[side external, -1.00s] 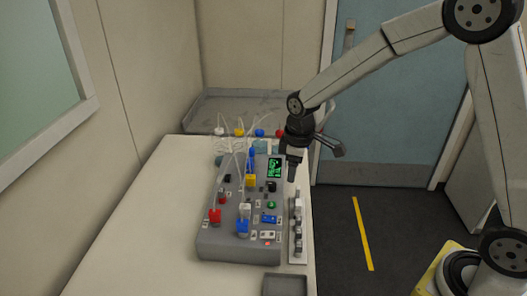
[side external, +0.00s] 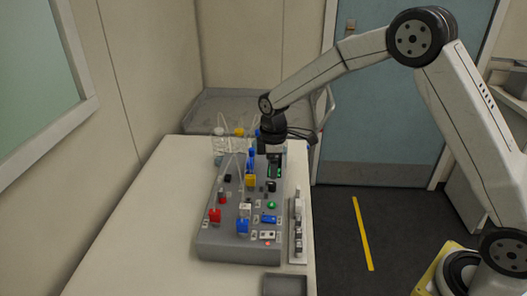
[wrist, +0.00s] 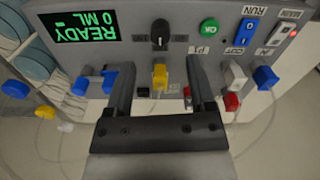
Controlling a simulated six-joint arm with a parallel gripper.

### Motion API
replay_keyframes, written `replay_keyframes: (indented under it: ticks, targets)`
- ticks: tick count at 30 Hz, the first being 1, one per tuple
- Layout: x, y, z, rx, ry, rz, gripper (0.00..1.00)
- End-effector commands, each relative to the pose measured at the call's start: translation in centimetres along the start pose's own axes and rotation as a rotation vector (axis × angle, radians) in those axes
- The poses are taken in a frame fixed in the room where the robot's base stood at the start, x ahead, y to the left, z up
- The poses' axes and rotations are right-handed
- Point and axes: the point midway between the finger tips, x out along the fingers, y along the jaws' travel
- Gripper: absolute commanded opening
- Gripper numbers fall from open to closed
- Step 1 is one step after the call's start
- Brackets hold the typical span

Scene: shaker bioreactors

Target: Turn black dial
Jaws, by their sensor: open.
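The black dial (wrist: 160,34) with a white pointer sits on the grey control panel (wrist: 290,52), between the green screen and the green OK button in the wrist view. In the side view the dial (side external: 271,186) is small, just in front of the screen. My gripper (wrist: 161,78) is open and empty, its two fingers pointing toward the panel on either side of the dial's line. It touches nothing that I can make out. In the side view my gripper (side external: 268,160) hangs over the back part of the panel, partly covering the screen.
A yellow connector (wrist: 160,76) shows between my fingers in the wrist view. The green screen (wrist: 84,27) reads READY, 0 ML. The table's left side is clear.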

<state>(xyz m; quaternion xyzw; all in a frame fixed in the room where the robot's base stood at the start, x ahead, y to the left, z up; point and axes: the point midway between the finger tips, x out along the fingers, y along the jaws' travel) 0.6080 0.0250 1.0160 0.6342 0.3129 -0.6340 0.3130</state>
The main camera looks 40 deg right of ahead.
Motion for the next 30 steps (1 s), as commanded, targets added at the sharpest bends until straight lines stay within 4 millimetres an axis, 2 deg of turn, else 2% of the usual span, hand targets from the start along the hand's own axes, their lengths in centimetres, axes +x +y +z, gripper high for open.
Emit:
replay_keyframes:
  ticks: [13, 18, 27, 29, 30]
  targets:
    - [5.2, 0.0, 0.0, 0.001, -0.001, -0.001, 0.7]
    - [6.1, 0.0, 0.0, 0.001, 0.0, 0.001, 0.7]
    - [6.2, 0.0, 0.0, 0.001, 0.001, 0.001, 0.7]
    - [6.2, 0.0, 0.0, 0.001, 0.001, 0.001, 0.51]
    - [6.2, 0.0, 0.0, 0.001, 0.001, 0.001, 0.38]
